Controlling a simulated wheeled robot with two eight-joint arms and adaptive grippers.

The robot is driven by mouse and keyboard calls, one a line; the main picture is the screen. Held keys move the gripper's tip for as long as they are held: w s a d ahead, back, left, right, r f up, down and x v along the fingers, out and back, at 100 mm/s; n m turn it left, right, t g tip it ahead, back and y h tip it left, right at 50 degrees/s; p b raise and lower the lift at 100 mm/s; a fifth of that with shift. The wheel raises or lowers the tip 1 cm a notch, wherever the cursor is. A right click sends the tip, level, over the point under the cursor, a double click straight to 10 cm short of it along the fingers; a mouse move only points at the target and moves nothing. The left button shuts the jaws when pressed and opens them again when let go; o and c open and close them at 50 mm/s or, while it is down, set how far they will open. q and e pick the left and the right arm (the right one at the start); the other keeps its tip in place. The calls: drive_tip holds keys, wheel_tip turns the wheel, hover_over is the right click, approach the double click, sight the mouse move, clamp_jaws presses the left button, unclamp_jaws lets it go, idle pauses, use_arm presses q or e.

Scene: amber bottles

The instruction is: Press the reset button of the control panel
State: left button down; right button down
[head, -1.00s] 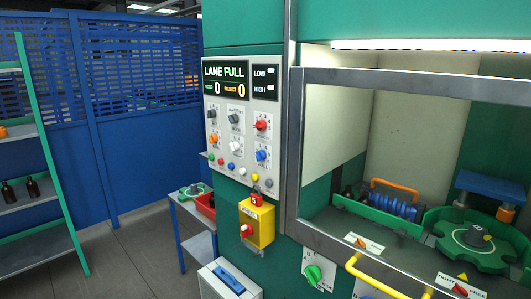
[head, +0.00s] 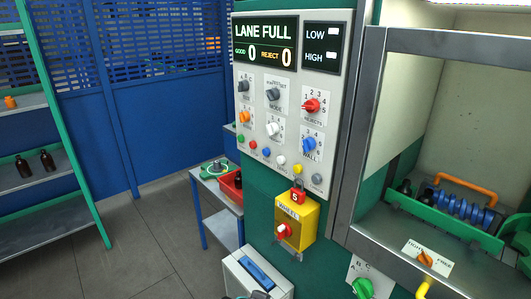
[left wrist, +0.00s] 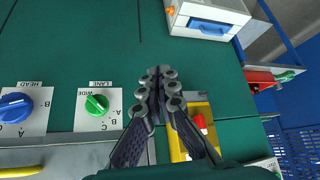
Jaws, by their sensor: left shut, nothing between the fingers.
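The control panel (head: 290,100) stands on the green wall in the head view. Its screen (head: 265,42) reads LANE FULL, GOOD 0, REJECT 0. Below the knobs runs a slanting row of small buttons: green (head: 240,139), red (head: 253,144), blue (head: 266,152), white (head: 281,160), yellow (head: 297,169) and grey (head: 316,179). Their labels are too small to read, so I cannot tell which is reset. My left gripper (left wrist: 161,72) is shut and empty in the left wrist view, before the green wall near the yellow box, away from the panel buttons. My right gripper is not in view.
A steel-framed bay (head: 360,150) is on the right. The floor (head: 150,235) at left is clear.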

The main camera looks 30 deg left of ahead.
use_arm(q)
drive_tip(key=w+a+r+n+t+y+p, duration=0.1)
drive_tip(key=w+a+r+n+t, duration=0.15)
drive_tip(key=w, duration=0.25)
drive_tip(key=w+a+r+n+t+p, duration=0.1)
drive_tip(key=w+a+r+n, duration=0.1)
drive_tip(key=w+r+n, duration=0.2)
drive_tip(key=n+t+y+p, duration=0.4)
drive_tip(key=n+t+y, duration=0.35)
drive_tip(key=n, duration=1.45)
approach(266, 152)
drive_tip(key=s+a, duration=0.3)
drive_tip(key=a, duration=0.6)
drive_tip(key=shift+s+r+t+h, duration=0.1)
drive_tip(key=shift+r+t+h, duration=0.25)
drive_tip(key=shift+r+t, duration=0.1)
drive_tip(key=w+d, duration=0.3)
drive_tip(key=w, duration=0.5)
drive_tip(key=shift+w+d, duration=0.15)
